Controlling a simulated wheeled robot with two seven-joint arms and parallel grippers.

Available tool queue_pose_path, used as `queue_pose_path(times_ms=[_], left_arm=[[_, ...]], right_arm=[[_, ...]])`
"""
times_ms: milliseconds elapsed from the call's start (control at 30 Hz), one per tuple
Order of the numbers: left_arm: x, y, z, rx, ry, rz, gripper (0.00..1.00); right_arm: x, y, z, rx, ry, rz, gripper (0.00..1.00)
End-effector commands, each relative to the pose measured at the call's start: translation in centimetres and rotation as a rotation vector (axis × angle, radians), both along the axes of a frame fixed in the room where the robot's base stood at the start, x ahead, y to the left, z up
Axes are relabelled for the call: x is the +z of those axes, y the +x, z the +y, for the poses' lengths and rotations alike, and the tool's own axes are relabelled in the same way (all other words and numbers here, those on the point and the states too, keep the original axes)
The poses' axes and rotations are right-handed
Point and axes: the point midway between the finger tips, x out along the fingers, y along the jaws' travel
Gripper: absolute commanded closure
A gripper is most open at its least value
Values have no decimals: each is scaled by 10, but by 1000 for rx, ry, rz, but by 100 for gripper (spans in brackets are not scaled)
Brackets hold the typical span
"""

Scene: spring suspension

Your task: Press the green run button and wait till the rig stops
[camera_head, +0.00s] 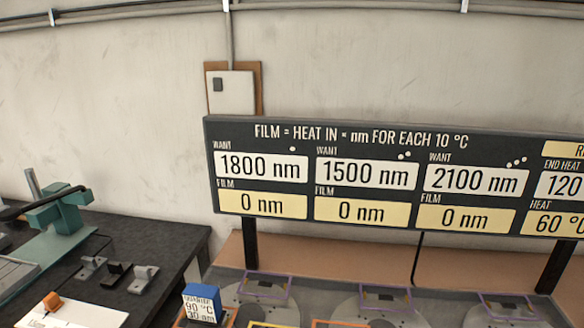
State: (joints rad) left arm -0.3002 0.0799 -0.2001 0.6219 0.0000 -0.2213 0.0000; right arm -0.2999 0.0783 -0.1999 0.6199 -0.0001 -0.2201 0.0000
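The green run button is not visible in the head view. A dark display board (390,125) stands over the rig and reads "FILM = HEAT IN × nm FOR EACH 10 °C". It shows wanted films of 1800, 1500 and 2100 nm, and each film reading is 0 nm. At its right edge, partly cut off, end heat begins "120" and heat reads 60 °C. Below it, the rig top (335,290) shows several round grey plates with purple-edged frames, cut off by the bottom edge. Neither of my grippers is in view.
A blue block (200,305) labelled 90 °C and 30 nm sits at the bottom, left of the plates. A dark bench (150,240) at left holds a green machine (60,212), small metal pieces and a white sheet with an orange item. A wall box (231,92) hangs behind.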

Motion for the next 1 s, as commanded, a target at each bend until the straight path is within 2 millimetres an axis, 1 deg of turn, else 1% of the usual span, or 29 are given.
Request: queue_pose_path(times_ms=[200, 233, 267, 300, 400, 1000], left_arm=[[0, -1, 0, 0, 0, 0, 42], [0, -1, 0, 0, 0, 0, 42], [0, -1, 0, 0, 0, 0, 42], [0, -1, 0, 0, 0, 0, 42], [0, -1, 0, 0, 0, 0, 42], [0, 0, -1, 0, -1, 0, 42]], right_arm=[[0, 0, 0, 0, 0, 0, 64], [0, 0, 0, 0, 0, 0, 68], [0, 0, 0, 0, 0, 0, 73], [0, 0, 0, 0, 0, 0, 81], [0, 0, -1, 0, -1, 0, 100], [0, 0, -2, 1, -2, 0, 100]])
